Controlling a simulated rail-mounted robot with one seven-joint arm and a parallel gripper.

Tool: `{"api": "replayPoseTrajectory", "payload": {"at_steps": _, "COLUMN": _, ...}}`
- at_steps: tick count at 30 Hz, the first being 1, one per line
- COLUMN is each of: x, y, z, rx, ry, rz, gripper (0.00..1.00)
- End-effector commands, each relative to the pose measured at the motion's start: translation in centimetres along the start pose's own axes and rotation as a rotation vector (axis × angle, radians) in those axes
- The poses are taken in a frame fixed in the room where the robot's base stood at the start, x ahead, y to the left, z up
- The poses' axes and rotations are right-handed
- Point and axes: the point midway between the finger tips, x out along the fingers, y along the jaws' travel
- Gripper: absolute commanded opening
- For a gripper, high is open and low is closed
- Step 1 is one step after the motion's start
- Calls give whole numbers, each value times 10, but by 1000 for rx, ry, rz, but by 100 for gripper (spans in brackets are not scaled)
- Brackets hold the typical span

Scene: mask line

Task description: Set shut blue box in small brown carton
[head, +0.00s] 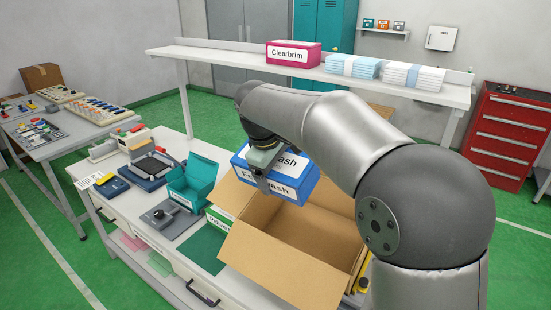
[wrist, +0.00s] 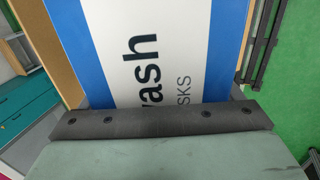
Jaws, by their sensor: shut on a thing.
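The shut blue box (head: 296,188) has white label panels with dark lettering ending in "ash". My gripper (head: 268,178) is shut on it and holds it over the left part of the open brown carton (head: 285,262). The box's label also fills much of the wrist view (wrist: 150,50), against the dark gripper edge (wrist: 160,122). The carton stands on the white bench with its flaps spread outward, and the part of its inside that shows looks empty. My arm hides the carton's far right side. I cannot tell whether the box's lower edge is below the carton's rim.
An open teal box (head: 192,183), a grey fixture (head: 168,220) and a green-labelled box (head: 221,218) stand left of the carton. A shelf (head: 230,55) behind carries a pink Clearbrim box (head: 293,54) and mask stacks (head: 352,67). A red drawer cabinet (head: 505,125) is at right.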

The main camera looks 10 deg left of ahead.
Motion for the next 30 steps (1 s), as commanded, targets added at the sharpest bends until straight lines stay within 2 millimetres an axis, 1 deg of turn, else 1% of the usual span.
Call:
{"api": "replayPoseTrajectory", "payload": {"at_steps": 8, "x": 23, "y": 0, "z": 0, "rx": 0, "ry": -1, "rz": 0, "gripper": 57}}
{"api": "replayPoseTrajectory", "payload": {"at_steps": 30, "x": 97, "y": 2, "z": 0, "rx": 2, "ry": -1, "rz": -2, "gripper": 57}}
